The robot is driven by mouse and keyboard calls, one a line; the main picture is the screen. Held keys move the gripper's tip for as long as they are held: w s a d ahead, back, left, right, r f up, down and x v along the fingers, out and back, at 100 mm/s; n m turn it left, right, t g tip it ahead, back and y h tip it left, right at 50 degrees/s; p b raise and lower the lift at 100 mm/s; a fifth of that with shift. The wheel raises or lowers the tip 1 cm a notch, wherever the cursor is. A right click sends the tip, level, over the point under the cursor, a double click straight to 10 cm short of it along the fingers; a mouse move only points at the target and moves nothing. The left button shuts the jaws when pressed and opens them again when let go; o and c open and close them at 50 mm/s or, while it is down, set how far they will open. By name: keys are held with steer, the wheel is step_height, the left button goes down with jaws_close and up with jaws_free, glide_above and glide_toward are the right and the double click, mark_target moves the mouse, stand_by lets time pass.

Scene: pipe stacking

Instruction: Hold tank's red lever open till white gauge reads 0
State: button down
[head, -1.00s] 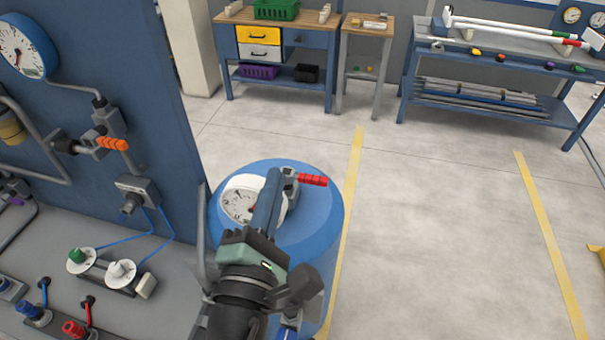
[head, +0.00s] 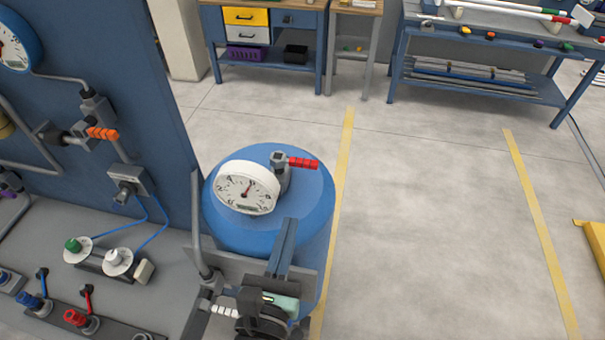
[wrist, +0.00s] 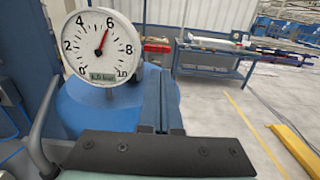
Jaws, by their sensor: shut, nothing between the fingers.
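The blue tank (head: 235,235) stands in the lower middle of the head view. On its top are a round white gauge (head: 247,188) and a grey valve with a red lever (head: 303,163) pointing right. My gripper (head: 289,222) is shut and empty, in front of the valve and apart from the lever. Its blue fingers show in the wrist view (wrist: 158,75), with a red piece, likely the lever, beyond them.
A blue panel (head: 100,75) with pipes and an orange-handled valve (head: 103,134) rises at the left. A grey bench (head: 165,290) with knobs and a bent grey pipe (head: 198,235) are beside the tank. Workbenches (head: 480,75) stand at the back.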

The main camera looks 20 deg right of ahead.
mark_target(306, 166)
steer(key=p+x, duration=0.2)
steer(key=x, duration=0.9)
steer(key=shift+w+d+p, duration=0.2)
steer(key=shift+p, duration=0.15)
